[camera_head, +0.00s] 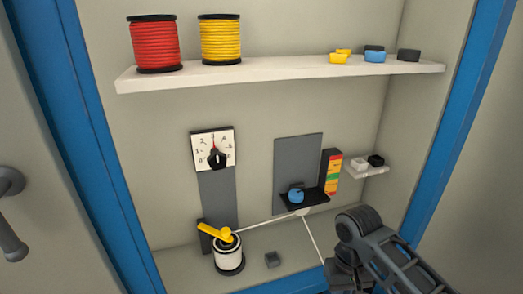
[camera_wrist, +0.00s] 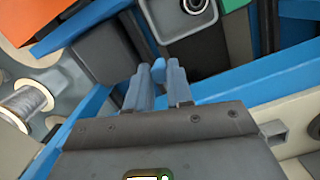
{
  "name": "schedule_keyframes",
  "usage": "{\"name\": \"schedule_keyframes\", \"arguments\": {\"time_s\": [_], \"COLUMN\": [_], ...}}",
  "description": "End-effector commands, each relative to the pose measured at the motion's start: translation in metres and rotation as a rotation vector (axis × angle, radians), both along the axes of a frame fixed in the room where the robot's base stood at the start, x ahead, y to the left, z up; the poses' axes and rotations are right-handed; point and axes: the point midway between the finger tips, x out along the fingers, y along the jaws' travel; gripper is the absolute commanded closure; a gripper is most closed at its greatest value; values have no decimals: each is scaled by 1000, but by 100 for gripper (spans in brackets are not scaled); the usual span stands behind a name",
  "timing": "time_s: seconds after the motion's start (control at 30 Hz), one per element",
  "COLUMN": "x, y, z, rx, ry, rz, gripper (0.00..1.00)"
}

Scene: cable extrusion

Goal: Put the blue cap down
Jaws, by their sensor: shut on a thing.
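My gripper (camera_wrist: 164,75) shows in the wrist view with its two fingers close together. A small bit of blue (camera_wrist: 160,65) shows at the fingertips, seemingly the blue cap, mostly hidden by the fingers. In the head view my arm is at the lower right and its fingertips cannot be made out. Another blue cap (camera_head: 375,57) lies on the upper shelf among yellow and black ones.
The white upper shelf (camera_head: 270,73) holds a red spool (camera_head: 155,44) and a yellow spool (camera_head: 220,40), with free room to their right. A dial (camera_head: 213,148), a white pot (camera_head: 228,257) and a small side shelf (camera_head: 367,172) are below. White cable runs near my arm.

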Motion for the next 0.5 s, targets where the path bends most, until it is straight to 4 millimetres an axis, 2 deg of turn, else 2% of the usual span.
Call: {"name": "schedule_keyframes", "arguments": {"time_s": [0.1,0.3,0.5], "x": [-18,-42,-53], "y": [-7,-22,-28], "z": [-16,-35,-42], "rx": [8,3,1], "ry": [4,1,-2], "rz": [-24,-49,-58], "gripper": [100,100,100]}}
